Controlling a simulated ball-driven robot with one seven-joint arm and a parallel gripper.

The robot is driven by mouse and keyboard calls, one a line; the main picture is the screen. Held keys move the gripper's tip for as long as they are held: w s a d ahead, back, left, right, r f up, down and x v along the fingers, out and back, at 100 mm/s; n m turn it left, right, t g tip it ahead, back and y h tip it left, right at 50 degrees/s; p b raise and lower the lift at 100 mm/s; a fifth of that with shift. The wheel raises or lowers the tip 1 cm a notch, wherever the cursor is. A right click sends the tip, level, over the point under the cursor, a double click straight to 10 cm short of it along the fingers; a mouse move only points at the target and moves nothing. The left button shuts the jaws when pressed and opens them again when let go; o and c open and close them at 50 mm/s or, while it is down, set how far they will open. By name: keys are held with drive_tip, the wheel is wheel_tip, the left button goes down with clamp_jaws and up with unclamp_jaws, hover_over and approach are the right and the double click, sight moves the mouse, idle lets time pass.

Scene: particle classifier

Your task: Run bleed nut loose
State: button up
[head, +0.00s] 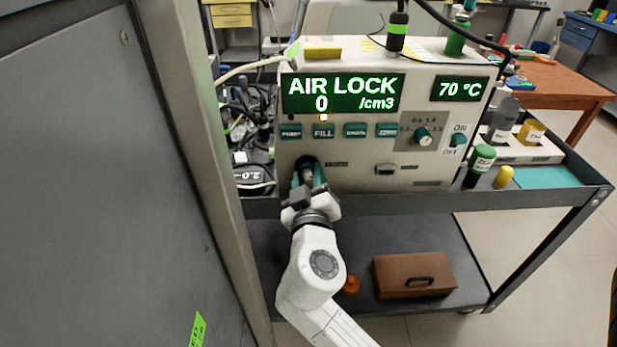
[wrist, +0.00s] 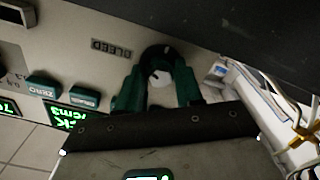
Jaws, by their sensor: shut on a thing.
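The particle classifier (head: 345,165) is a pale instrument on a cart, its display (head: 342,93) reading "AIR LOCK 0 /cm3". The bleed nut sits low on its left front, below the green buttons. In the wrist view a dark round rim (wrist: 157,51) shows beside the "BLEED" label (wrist: 111,49), with a pale round part (wrist: 160,79) between my fingers. My gripper (head: 307,178) reaches up to the panel. Its green fingers (wrist: 158,72) are shut on the nut, one on each side. The fingers hide much of the nut, and its turn cannot be told.
A grey cabinet wall (head: 100,200) stands close on the left of my arm. The cart's upper shelf edge (head: 450,203) runs below the panel. A brown case (head: 414,274) and an orange round piece (head: 351,285) lie on the lower shelf. Bottles (head: 479,165) stand right of the instrument.

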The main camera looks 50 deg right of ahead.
drive_tip(key=n+p, duration=0.1)
drive_tip(key=n, duration=0.3)
drive_tip(key=shift+r+n, duration=0.15)
drive_tip(key=shift+n, duration=0.15)
drive_tip(key=n+p, duration=0.2)
drive_tip(key=n, duration=0.2)
drive_tip(key=shift+r+n+p, duration=0.1)
drive_tip(key=shift+n+p, duration=0.2)
drive_tip(key=shift+p, duration=0.05)
drive_tip(key=n+p, duration=0.2)
drive_tip(key=n, duration=0.2)
drive_tip(key=shift+d+n+p, duration=0.1)
drive_tip(key=shift+n+p, duration=0.2)
drive_tip(key=shift+p, duration=0.05)
drive_tip(key=shift+n+p, duration=1.3)
drive_tip(key=shift+n, duration=0.9)
drive_tip(key=o, duration=1)
drive_tip(key=shift+o, duration=0.2)
